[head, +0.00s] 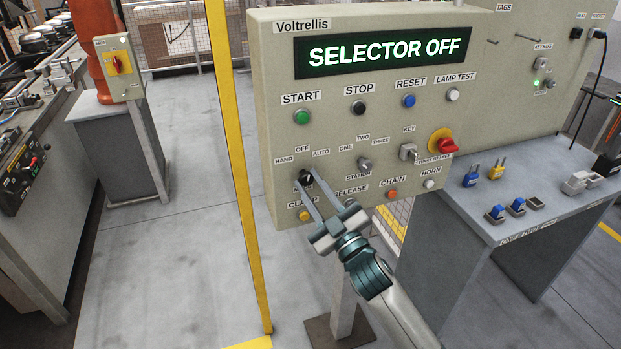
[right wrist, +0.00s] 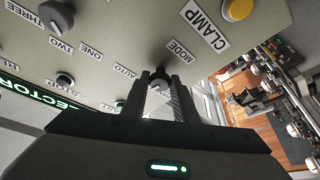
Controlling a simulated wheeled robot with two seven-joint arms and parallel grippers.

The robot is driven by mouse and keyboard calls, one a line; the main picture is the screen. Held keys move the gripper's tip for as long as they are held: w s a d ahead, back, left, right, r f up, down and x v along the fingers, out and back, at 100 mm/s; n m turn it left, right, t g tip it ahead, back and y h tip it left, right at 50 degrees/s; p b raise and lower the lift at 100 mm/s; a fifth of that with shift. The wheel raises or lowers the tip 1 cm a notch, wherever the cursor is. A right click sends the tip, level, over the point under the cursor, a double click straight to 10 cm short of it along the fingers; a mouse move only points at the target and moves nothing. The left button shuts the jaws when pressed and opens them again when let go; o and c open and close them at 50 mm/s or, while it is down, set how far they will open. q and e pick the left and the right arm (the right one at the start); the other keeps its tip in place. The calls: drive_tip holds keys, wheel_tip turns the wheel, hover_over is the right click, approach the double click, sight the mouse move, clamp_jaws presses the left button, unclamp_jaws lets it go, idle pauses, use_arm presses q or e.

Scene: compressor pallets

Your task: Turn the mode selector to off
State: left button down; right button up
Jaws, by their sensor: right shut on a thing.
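The mode selector (head: 306,177) is a dark knob at the lower left of the beige control panel (head: 270,130), with HAND, OFF and AUTO labels around it. The display (head: 384,50) above reads SELECTOR OFF. My right gripper (head: 314,185) reaches up from below right, its two fingers shut on the mode selector. In the right wrist view the selector (right wrist: 158,76) shows between the fingertips, beside the MODE label; the fingers partly hide it, and its exact pointing direction is hard to tell. My left gripper is not in view.
The yellow CLAMP button (head: 305,216) sits just below the selector, and the station selector (head: 364,164) is to its right. A red emergency stop (head: 447,146) is farther right. A yellow post (head: 236,180) stands left of the panel. A grey table (head: 470,222) with padlocks is at right.

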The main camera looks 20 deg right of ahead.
drive_tip(key=shift+r+n+y, duration=0.2)
drive_tip(key=shift+n+y, duration=0.2)
drive_tip(key=shift+n, duration=0.2)
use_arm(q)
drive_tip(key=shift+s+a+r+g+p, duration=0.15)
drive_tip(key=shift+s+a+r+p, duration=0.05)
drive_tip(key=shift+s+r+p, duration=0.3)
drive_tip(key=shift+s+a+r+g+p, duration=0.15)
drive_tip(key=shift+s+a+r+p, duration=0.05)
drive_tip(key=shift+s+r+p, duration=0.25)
use_arm(e)
drive_tip(key=shift+f+n+g+y, duration=0.1)
drive_tip(key=shift+n+g+y, duration=0.3)
drive_tip(key=shift+n, duration=0.7)
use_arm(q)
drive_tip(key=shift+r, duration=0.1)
use_arm(e)
drive_tip(key=o, duration=1)
drive_tip(key=shift+d+f, duration=0.1)
